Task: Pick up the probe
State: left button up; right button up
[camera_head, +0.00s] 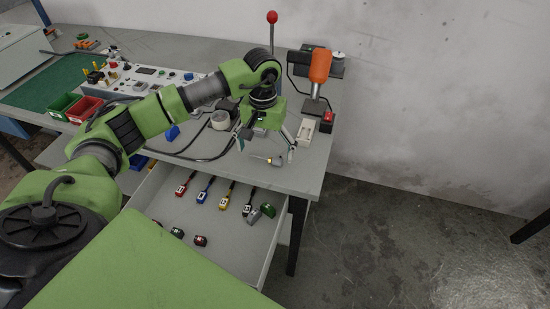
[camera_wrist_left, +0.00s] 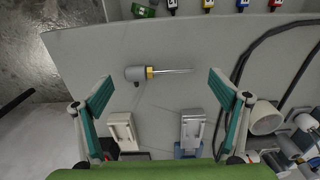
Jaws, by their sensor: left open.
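A probe with a grey handle, a yellow ring and a thin metal shaft lies on the grey table. It shows in the head view (camera_head: 268,160) below my left gripper (camera_head: 266,147) and in the wrist view (camera_wrist_left: 146,73). My left gripper is open and empty, pointing down. In the wrist view its teal finger pads (camera_wrist_left: 161,92) stand apart to the left and right. The probe lies crosswise just beyond the line between the fingertips, handle to the left, shaft to the right. My right gripper is not in view.
An open drawer (camera_head: 188,238) below the table edge holds several coloured-label tools and small blocks. Near the gripper stand a white block (camera_head: 305,131) and a grey fixture (camera_wrist_left: 192,128). A black cable (camera_wrist_left: 243,62), a white cup (camera_wrist_left: 265,118) and an orange-handled tool (camera_head: 319,66) are nearby.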

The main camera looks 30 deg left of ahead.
pick_arm(q)
jog(key=shift+f, duration=0.55)
jog(key=c, duration=2.4)
jog(key=shift+d, duration=0.1)
jog(key=shift+s, duration=0.1)
